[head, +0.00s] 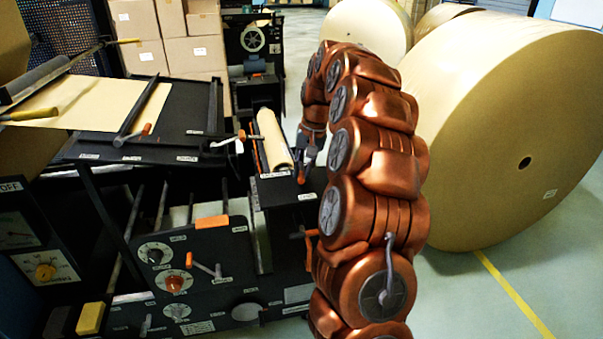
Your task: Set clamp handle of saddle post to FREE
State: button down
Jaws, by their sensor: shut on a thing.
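My gripper (303,167) is at the end of my copper arm, pointing down at the top of a black post (285,192) beside the paper roll. It is shut on a small handle with an orange end (301,179), which looks like the clamp handle. The fingers hide most of this handle. White labels sit on the post's top edge and front, but their text is too small to read, so I cannot tell which setting the handle points to.
A kraft roll (274,140) lies just left of my gripper. A control panel (200,268) with knobs and another orange-tipped handle (205,266) stands at lower left. Huge paper rolls (500,120) fill the right. Open floor (470,310) lies at lower right.

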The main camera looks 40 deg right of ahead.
aim_at(310, 183)
jog(key=shift+d+n, duration=0.2)
jog(key=shift+n, duration=1)
jog(key=c, duration=1.1)
grip_release()
jog(key=r, duration=0.2)
jog(key=d+r, duration=0.1)
jog(key=r, duration=0.4)
jog(key=shift+s+d+r, duration=0.2)
jog(key=shift+s, duration=0.1)
